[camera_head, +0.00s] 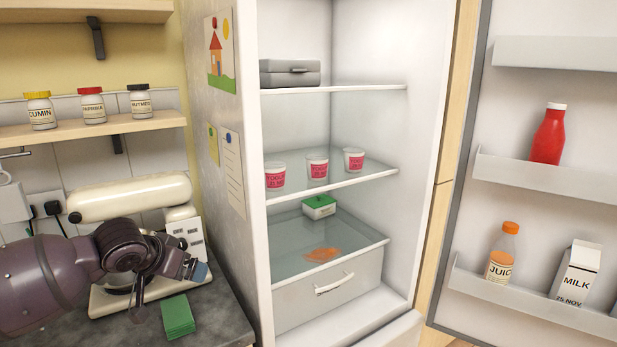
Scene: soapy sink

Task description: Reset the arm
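My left arm comes in from the left, over the counter, in front of a cream stand mixer (130,197). Its dark end, with my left gripper (188,267), is in front of the mixer's base, above and behind a green block-like item (178,316) on the counter. The fingers are small and seen from the side, so I cannot tell whether they are open or shut. I see nothing clearly held. My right gripper is not in view.
The fridge stands open, its door (540,112) swung right with bottles and a milk carton (577,272). Yogurt cups (317,168) stand on a shelf above a green-lidded box (319,207) and a drawer (330,290). A wall shelf (100,127) holds spice jars.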

